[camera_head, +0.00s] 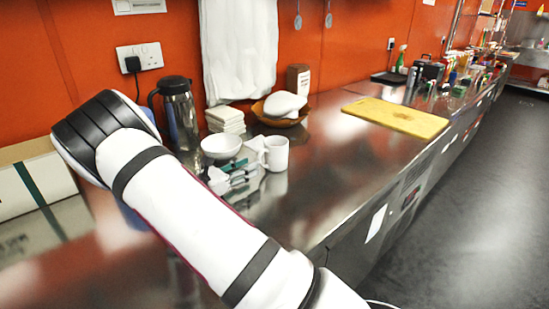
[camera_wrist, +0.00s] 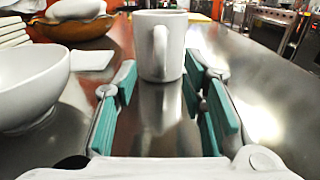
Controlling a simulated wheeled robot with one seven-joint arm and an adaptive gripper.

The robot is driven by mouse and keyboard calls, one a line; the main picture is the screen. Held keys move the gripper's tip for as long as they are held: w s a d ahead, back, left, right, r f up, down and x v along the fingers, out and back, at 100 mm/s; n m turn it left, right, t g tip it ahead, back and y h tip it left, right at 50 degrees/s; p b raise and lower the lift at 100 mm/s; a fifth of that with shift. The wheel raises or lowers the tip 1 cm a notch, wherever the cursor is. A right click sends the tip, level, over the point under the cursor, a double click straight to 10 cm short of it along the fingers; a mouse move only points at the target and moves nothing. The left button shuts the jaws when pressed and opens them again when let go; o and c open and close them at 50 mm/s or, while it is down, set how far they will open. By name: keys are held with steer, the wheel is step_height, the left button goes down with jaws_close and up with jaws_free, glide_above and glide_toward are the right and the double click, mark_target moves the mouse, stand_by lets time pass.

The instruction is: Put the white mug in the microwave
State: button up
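The white mug (camera_head: 274,153) stands upright on the steel counter. In the wrist view the mug (camera_wrist: 171,46) is straight ahead, its handle facing me. My gripper (camera_head: 233,178) is low over the counter, just to the left of the mug in the head view. In the wrist view my gripper (camera_wrist: 159,85) is open, its teal pads on either side of a gap. The mug stands at the far end of that gap, around the fingertips; I cannot tell whether the pads touch it. No microwave can be made out for certain in either view.
A white bowl (camera_head: 221,145) stands close to the left of the mug. Behind are stacked white dishes (camera_head: 225,117), a steel jug (camera_head: 179,113) and a brown bowl (camera_head: 280,118). A wooden board (camera_head: 395,117) lies farther right. The counter front between is clear.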

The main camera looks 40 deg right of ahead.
mark_target(259, 158)
steer(key=shift+w+d, duration=0.1)
steer(key=shift+d, duration=2.55)
steer(key=shift+c, duration=0.3)
jaws_close()
